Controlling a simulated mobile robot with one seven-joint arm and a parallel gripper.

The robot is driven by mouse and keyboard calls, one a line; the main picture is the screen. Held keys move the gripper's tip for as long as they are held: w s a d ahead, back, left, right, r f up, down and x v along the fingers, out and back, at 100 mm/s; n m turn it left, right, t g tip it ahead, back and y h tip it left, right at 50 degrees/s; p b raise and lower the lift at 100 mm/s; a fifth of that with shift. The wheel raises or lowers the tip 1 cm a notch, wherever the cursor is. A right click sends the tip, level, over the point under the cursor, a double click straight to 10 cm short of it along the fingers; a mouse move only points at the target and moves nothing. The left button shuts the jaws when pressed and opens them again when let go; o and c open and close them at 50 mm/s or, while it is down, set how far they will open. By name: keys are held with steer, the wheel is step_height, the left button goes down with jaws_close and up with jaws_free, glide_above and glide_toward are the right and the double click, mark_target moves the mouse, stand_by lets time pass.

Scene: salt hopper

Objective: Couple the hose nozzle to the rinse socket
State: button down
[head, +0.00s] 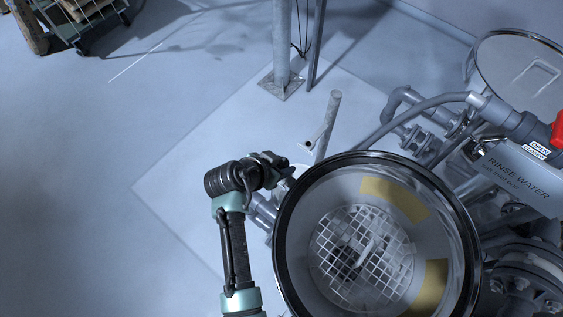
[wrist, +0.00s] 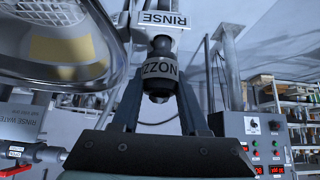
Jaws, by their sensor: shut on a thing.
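In the wrist view my gripper (wrist: 160,88) has a finger on each side of the dark hose nozzle (wrist: 160,72) and is shut on it. A pale band on the nozzle bears part of the word NOZZLE. The rinse socket (wrist: 160,20), a pale bracket labelled RINSE, is directly beyond the nozzle, in line with it. The nozzle's narrower dark end reaches the bracket's edge; I cannot tell whether it is seated. In the head view my gripper is at the left rim of the round hopper (head: 281,215); nozzle and socket cannot be made out there.
The hopper has a white grid (head: 340,245) inside. A grey hose (head: 420,105) arcs behind it from the rinse water pipework. The rinse water box (head: 520,180) and red valve handle (head: 558,130) are at right. A control panel (wrist: 265,145) stands right in the wrist view.

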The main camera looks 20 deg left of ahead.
steer(key=shift+f+b, duration=0.95)
steer(key=shift+f, duration=0.2)
steer(key=shift+c, duration=1.8)
jaws_free()
steer(key=shift+d, duration=0.15)
